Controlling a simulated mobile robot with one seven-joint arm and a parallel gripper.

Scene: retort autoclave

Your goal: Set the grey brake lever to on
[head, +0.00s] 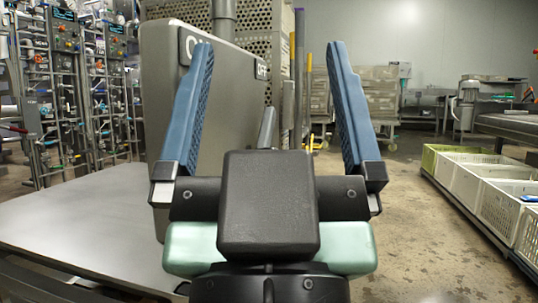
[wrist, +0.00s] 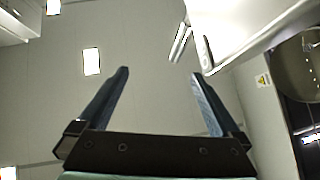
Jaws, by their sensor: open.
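The grey brake lever (head: 267,128) shows in the head view as a short grey bar between my fingers, its top tilted slightly right. It stands on the side of the OFF plate (head: 262,70). Its lower end is hidden behind my gripper body. The ON plate (head: 195,47) is farther left on the same grey panel (head: 165,85), partly covered by my left finger. My gripper (head: 270,45) is open and empty, its blue fingers wide apart. In the wrist view, a grey bar that looks like the lever (wrist: 180,42) lies beyond my gripper (wrist: 161,73), apart from the fingers.
A flat grey metal surface (head: 85,225) lies at the left. Pipe racks (head: 65,90) stand behind it. White crates (head: 465,180) line the right side. Stacked trolleys (head: 375,95) stand at the back. The floor (head: 425,230) between my gripper and the crates is clear.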

